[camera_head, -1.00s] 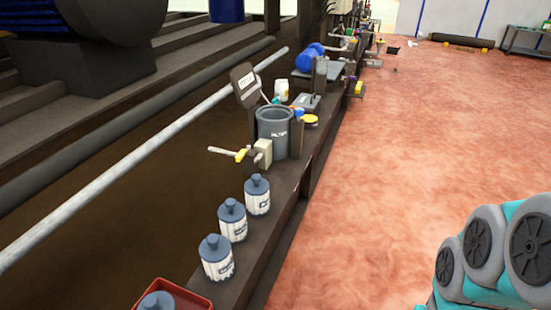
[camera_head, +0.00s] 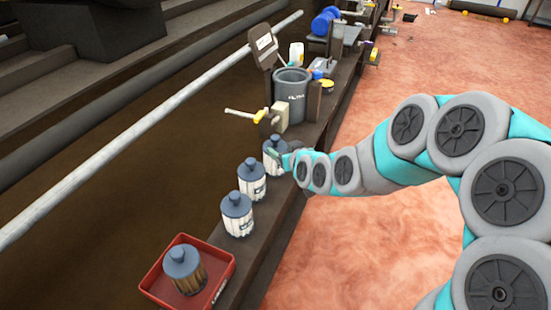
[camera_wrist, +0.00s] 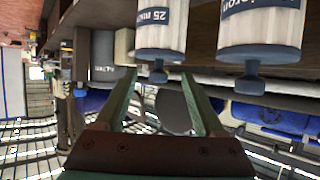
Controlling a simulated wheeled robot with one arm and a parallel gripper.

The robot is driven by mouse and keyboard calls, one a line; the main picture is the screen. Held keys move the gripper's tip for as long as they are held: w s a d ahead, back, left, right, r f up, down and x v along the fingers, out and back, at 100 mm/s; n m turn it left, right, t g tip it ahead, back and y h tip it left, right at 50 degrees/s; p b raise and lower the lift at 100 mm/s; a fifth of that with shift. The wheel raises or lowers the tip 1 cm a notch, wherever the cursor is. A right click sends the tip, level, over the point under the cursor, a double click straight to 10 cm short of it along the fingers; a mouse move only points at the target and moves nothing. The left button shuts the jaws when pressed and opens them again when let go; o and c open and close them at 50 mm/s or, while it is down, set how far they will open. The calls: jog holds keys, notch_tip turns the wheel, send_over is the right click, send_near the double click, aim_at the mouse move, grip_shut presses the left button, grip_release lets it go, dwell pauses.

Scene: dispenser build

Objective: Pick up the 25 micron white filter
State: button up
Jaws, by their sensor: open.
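The 25 micron white filter (camera_wrist: 162,28) has a white pleated body, blue-grey end caps and a knob, and hangs upside down in the wrist view. In the head view it is the farthest filter (camera_head: 271,162) of the row on the bench, partly hidden by my gripper (camera_head: 284,154). My gripper (camera_wrist: 160,80) is open in the wrist view, its two green fingers apart. The filter's knob appears between the fingertips there; I cannot tell whether they touch it.
Two similar white filters (camera_head: 252,184) (camera_head: 237,218) stand nearer on the narrow dark bench. A red tray (camera_head: 222,277) holds a brownish filter (camera_head: 185,272). A grey canister (camera_head: 291,97) and a yellow-handled valve (camera_head: 259,117) stand just beyond. Open floor lies right.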

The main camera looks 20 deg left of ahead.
aim_at(272, 137)
jog(key=shift+w+r+b+x, duration=0.15)
jog(key=shift+r+x, duration=0.15)
jog(key=shift+x, duration=1.15)
jog(key=shift+w+r+b+x, duration=0.1)
jog(key=shift+r+x, duration=0.2)
jog(key=shift+x, duration=1.2)
jog(key=shift+w+r+b+x, duration=0.15)
jog(key=shift+r+x, duration=0.15)
jog(key=shift+x, duration=1.15)
jog(key=shift+a, duration=0.15)
jog(key=shift+c, duration=0.2)
grip_shut()
